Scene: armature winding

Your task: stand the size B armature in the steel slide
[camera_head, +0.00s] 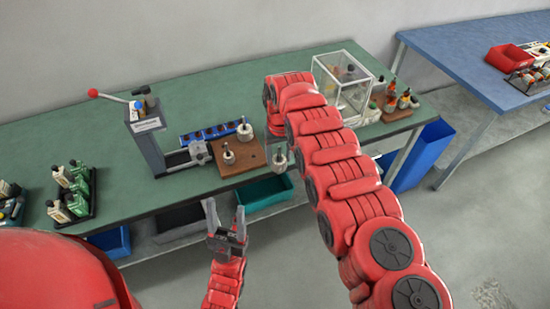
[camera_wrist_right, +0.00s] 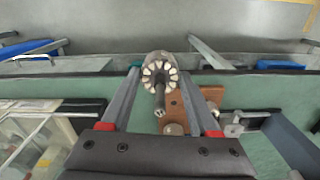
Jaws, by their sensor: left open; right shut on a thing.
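An armature with a grey shaft and a slotted, pale-ringed core (camera_wrist_right: 158,68) is between the fingertips of my right gripper (camera_wrist_right: 160,88) in the right wrist view. It also shows in the head view (camera_head: 279,161), hanging near the table's front edge, right of the brown wooden board (camera_head: 251,162). I cannot read its size. My right gripper is shut on it; in the head view my right arm mostly hides the gripper. A grey steel slide (camera_head: 186,157) lies at the foot of the lever press, left of the board. My left gripper (camera_head: 226,214) is open and empty, in front of the table.
The lever press (camera_head: 145,140) has a red-knobbed handle. A blue rack (camera_head: 208,134) lies behind. A clear case (camera_head: 343,82) stands right, and a tray of parts (camera_head: 73,205) left. A teal bin (camera_head: 264,192) is below.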

